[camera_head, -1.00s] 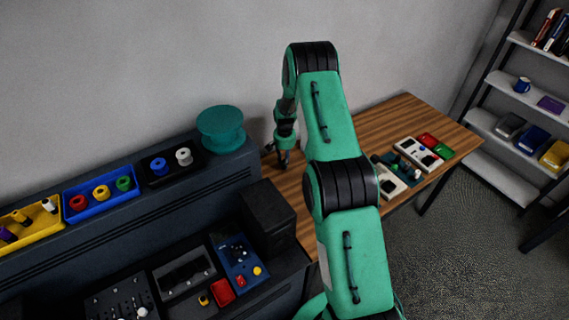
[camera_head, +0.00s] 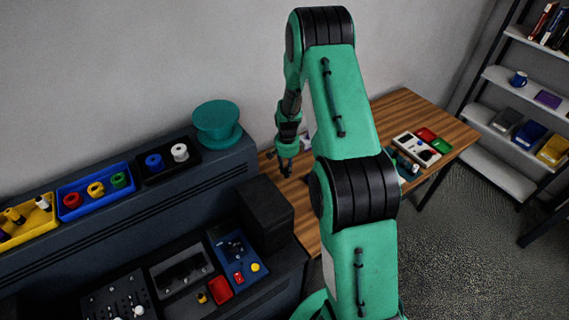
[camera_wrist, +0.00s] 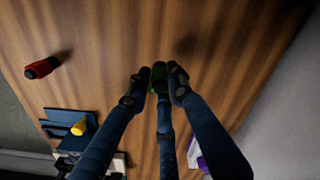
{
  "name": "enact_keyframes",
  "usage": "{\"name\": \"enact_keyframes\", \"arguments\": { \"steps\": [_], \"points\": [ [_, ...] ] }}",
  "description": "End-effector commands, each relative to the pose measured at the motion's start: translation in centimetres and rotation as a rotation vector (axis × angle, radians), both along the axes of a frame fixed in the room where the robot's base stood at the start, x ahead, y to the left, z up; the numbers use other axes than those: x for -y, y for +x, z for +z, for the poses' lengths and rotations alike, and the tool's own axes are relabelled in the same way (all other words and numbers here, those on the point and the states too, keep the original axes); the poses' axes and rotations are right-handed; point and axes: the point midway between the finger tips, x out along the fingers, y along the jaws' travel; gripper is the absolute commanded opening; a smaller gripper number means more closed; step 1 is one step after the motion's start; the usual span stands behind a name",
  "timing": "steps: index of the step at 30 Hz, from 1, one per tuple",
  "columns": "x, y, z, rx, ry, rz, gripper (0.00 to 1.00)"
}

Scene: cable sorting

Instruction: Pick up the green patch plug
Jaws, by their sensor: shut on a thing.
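The green patch plug (camera_wrist: 158,72) is at the centre of the wrist view, between the dark fingertips of my gripper (camera_wrist: 158,80). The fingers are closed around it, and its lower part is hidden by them. Dark shadow lies on the wood just beyond it; I cannot tell whether the plug is clear of the table. In the head view my gripper (camera_head: 286,168) points down over the left end of the wooden table (camera_head: 404,102). The plug is too small to make out there.
A red plug (camera_wrist: 41,68) is to the left in the wrist view. A yellow plug (camera_wrist: 78,128) is at a blue holder (camera_wrist: 66,120) below it. A white and purple object (camera_wrist: 195,156) is at lower right. In the head view, a teal spool (camera_head: 217,124) stands on the dark bench at left.

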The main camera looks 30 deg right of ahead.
Motion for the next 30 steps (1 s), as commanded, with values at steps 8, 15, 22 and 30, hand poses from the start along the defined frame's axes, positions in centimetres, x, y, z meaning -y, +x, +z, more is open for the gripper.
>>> {"name": "enact_keyframes", "arguments": {
  "steps": [8,15,22,30],
  "points": [
    [-1.3,-3.1,0.3,-0.001,0.001,0.000,0.00],
    [-1.7,-4.2,0.4,0.000,0.000,0.000,0.00],
    [-1.7,-4.3,0.4,0.000,0.000,0.000,0.00],
    [-1.7,-4.3,0.4,0.000,0.000,0.000,0.00]
  ]
}}
